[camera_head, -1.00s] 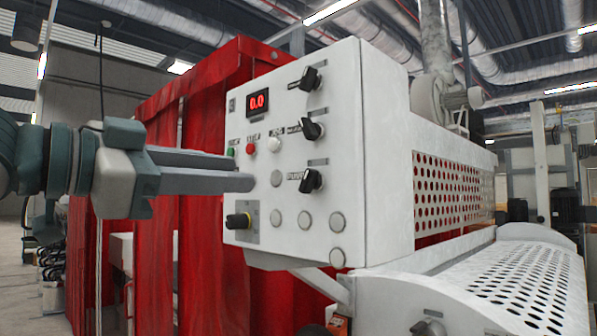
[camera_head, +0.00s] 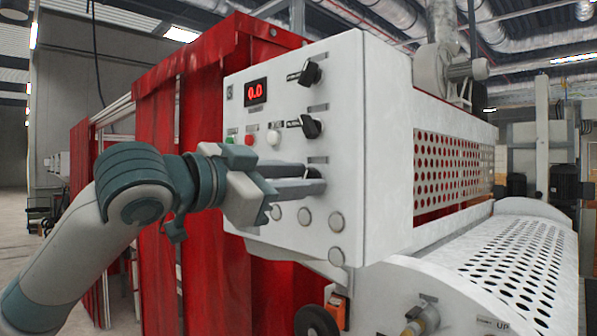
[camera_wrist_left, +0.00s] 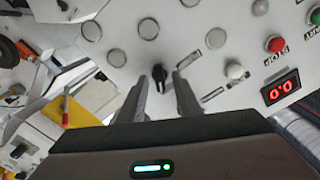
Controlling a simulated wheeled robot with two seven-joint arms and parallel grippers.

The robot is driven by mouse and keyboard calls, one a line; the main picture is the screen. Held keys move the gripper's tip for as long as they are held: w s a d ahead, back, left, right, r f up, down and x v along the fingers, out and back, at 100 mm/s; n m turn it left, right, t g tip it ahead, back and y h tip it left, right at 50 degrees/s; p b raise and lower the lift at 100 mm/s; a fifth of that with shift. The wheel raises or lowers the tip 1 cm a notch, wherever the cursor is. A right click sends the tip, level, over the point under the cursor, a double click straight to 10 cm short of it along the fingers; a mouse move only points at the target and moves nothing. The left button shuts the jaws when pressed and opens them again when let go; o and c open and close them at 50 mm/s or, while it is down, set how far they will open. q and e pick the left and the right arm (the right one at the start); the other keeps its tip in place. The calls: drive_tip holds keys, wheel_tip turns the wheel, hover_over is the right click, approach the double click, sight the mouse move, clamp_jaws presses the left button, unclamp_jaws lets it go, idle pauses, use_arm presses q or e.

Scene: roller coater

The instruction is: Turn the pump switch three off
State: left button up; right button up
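The white control panel (camera_head: 345,200) carries black rotary switches in a column: a top one (camera_head: 311,74), a middle one (camera_head: 311,126) and a lowest one. The lowest switch is hidden behind my left gripper (camera_head: 319,180) in the head view. In the left wrist view a black switch (camera_wrist_left: 159,76) stands between the two finger tips of my left gripper (camera_wrist_left: 160,84). The fingers are apart, one on each side of the knob, with a gap visible. I cannot tell whether they reach past its front. My right gripper is not in view.
A red 0.0 display (camera_head: 256,92), a red button (camera_head: 249,139) and a white button (camera_head: 272,138) sit left of the switches. Round blank caps (camera_head: 336,222) lie below. Red curtains (camera_head: 205,90) hang behind the panel, and a perforated white cover (camera_head: 510,265) stands at right.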

use_arm(q)
drive_tip(key=shift+c, duration=0.2)
clamp_jaws()
drive_tip(key=shift+n+b, duration=0.35)
drive_tip(key=shift+n, duration=0.05)
drive_tip(key=n+b, duration=0.3)
drive_tip(key=n, duration=0.2)
drive_tip(key=n+b, duration=0.4)
drive_tip(key=n, duration=0.2)
drive_tip(key=shift+w+a+r, duration=0.1)
drive_tip(key=shift+w+a, duration=0.05)
drive_tip(key=shift+a, duration=0.05)
idle(0.4)
